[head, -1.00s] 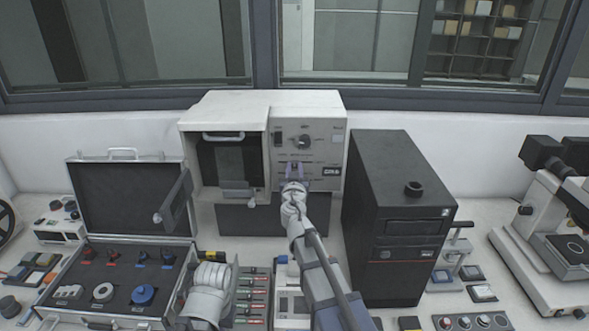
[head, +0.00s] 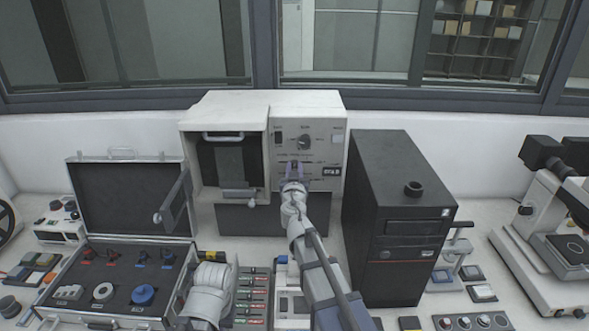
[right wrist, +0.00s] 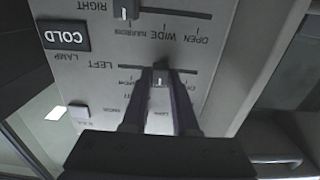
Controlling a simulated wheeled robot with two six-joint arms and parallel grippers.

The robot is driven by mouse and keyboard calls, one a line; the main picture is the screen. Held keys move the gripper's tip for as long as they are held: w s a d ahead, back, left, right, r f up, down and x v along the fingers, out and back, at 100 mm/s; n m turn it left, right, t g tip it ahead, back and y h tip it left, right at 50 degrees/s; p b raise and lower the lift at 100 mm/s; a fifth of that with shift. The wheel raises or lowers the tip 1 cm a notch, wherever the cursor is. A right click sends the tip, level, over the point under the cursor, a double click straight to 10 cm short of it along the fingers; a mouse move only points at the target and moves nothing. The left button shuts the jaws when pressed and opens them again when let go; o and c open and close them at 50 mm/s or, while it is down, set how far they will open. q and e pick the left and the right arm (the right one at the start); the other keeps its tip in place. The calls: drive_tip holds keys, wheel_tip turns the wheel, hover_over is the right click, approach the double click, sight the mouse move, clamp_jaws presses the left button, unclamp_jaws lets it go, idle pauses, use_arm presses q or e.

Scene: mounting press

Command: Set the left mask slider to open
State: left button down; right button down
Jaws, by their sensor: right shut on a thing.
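The left mask slider (right wrist: 158,80) shows as a small knob in its slot under the word LEFT on the pale panel of the press, with the right wrist view upside down. The knob stands away from both slot ends; the labels beside it are partly hidden by the fingers. My right gripper (right wrist: 160,92) is shut on this knob, one purple-grey finger at each side. In the head view my right gripper (head: 294,170) reaches the lower part of the press panel. My left gripper is not clearly visible.
The right mask slider (right wrist: 124,13) has its own parallel slot. A dial (head: 304,142) sits above the sliders. A black tower (head: 395,215) stands close right of my right arm. An open case (head: 130,200) lies at left, and a microscope (head: 550,220) stands at right.

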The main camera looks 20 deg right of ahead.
sight(281, 162)
idle(0.3)
drive_tip(key=a, duration=0.2)
drive_tip(key=w+a, duration=0.1)
drive_tip(key=a, duration=0.1)
drive_tip(key=shift+w+a, duration=0.15)
drive_tip(key=shift+w, duration=0.05)
drive_tip(key=c, duration=0.7)
unclamp_jaws()
drive_tip(key=shift+a, duration=0.1)
drive_tip(key=shift+c, duration=0.2)
drive_tip(key=shift+o, duration=0.3)
drive_tip(key=shift+s, duration=0.1)
